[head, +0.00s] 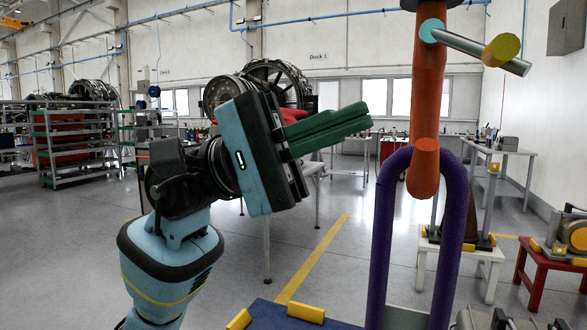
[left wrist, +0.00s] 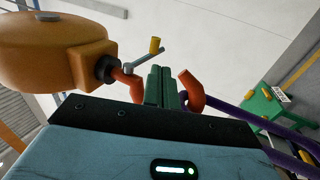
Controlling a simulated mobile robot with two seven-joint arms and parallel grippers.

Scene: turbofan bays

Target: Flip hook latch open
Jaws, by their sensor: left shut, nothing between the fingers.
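The orange-red hook (head: 427,85) hangs down from above in the head view. Its upturned end lies at the top of a purple U-shaped bar (head: 384,220) and overlaps it; I cannot tell whether they touch. A cyan pivot and a grey lever with a yellow knob (head: 501,50) stick out to the right of the hook. My left gripper (head: 364,118) has green fingers shut and empty, pointing at the hook from the left, apparently short of it. In the left wrist view the fingers (left wrist: 166,74) overlap the space between the curved hook's two parts (left wrist: 190,91). My right gripper is not in view.
A rounded orange body (left wrist: 50,50) carries the hook in the left wrist view. A blue surface with yellow blocks (head: 305,312) lies low in front. A white stand (head: 488,262) and a red stool (head: 540,268) are at the right.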

